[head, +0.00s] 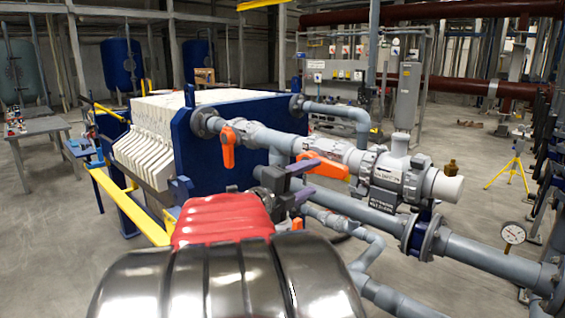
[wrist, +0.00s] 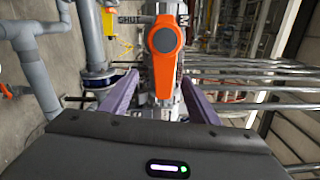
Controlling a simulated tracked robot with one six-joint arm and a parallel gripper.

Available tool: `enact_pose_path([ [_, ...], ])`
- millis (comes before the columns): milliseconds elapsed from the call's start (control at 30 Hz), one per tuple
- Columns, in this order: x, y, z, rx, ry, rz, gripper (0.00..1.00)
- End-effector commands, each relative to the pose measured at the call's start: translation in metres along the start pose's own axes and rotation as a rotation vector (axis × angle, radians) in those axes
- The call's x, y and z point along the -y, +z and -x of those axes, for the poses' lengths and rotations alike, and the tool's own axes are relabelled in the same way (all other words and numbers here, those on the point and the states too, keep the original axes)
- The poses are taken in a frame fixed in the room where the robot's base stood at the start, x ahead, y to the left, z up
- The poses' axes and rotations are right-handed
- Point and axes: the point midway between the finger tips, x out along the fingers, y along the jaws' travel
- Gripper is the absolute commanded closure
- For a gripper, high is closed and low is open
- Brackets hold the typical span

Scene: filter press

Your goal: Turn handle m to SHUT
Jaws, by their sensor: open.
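An orange valve handle (wrist: 165,45) stands in the middle of the wrist view, its long arm pointing toward me. SHUT is lettered to its upper left; a partly hidden label shows at its upper right. In the head view an orange handle (head: 322,166) lies along the grey valve pipe, just beyond my gripper (head: 310,178). In the wrist view my gripper (wrist: 160,82) is open, with one purple-grey finger on each side of the handle's arm. I see gaps on both sides and cannot tell any contact.
Another orange handle (head: 228,146) hangs down on the left valve. A dark blue press frame (head: 240,120) with white plates (head: 150,150) stands behind. Grey pipes (head: 480,258) run to the right, near a dial gauge (head: 513,233). Open floor lies at far left.

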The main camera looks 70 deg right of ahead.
Motion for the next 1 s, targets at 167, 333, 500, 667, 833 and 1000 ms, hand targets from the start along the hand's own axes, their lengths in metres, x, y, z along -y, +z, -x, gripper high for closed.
enact_pose_path([
  [167, 0.007, -0.002, 0.000, -0.001, -0.001, 0.116, 0.45],
  [333, 0.007, -0.004, -0.027, -0.005, 0.000, 0.139, 0.45],
  [500, 0.007, -0.004, -0.055, -0.004, 0.001, 0.137, 0.45],
  [667, 0.007, -0.003, -0.071, -0.002, 0.000, 0.137, 0.45],
  [833, 0.008, -0.002, -0.075, 0.000, -0.001, 0.134, 0.45],
  [1000, 0.008, -0.002, -0.075, 0.000, -0.001, 0.134, 0.45],
])
